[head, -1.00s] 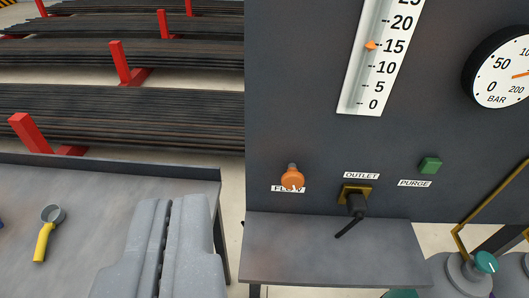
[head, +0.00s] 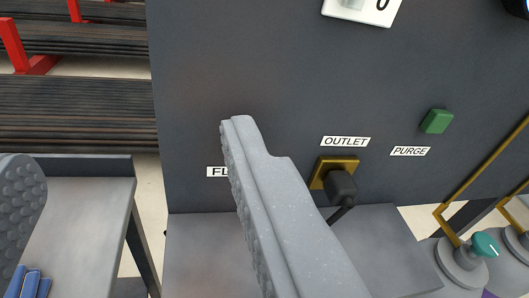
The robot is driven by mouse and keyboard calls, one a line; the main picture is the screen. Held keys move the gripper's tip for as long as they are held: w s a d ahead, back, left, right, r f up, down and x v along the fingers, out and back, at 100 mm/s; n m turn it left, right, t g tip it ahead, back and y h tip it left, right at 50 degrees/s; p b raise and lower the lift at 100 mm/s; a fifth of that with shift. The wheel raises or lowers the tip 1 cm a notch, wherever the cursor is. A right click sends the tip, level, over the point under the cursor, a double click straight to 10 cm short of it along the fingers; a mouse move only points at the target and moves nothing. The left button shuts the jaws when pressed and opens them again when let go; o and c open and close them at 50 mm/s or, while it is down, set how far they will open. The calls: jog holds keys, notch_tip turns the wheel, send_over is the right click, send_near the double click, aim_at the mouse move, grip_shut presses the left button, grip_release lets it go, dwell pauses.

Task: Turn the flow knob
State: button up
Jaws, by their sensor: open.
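My gripper (head: 130,148) is open, its two grey fingers spread wide, one at the left edge and one in the middle of the view. The right finger stands in front of the dark panel (head: 270,80) and covers most of the FLOW label (head: 216,171). The orange flow knob does not show; the right finger hides the place by its label. Whether the finger touches the knob or panel cannot be told.
Right of the finger are the OUTLET socket (head: 322,172) with a black plug (head: 341,186), and the green PURGE button (head: 436,121). A grey shelf (head: 385,245) juts out below. A teal-knobbed valve (head: 485,245) stands right. A grey table (head: 85,225) and bar racks (head: 80,110) are left.

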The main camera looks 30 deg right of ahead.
jog(key=d+f+t+h+p, duration=0.1)
jog(key=d+f, duration=0.2)
jog(key=f, duration=0.3)
jog(key=d+f+h, duration=0.1)
jog(key=d+f, duration=0.3)
jog(key=f, duration=0.1)
jog(key=shift+n, duration=0.3)
jog(key=shift+a+p+x, duration=0.15)
jog(key=shift+p+x, duration=0.05)
jog(key=shift+x, duration=3.1)
jog(key=shift+a+p+x, duration=0.15)
jog(key=shift+x, duration=3.15)
jog(key=shift+f, duration=0.1)
jog(key=c, duration=0.9)
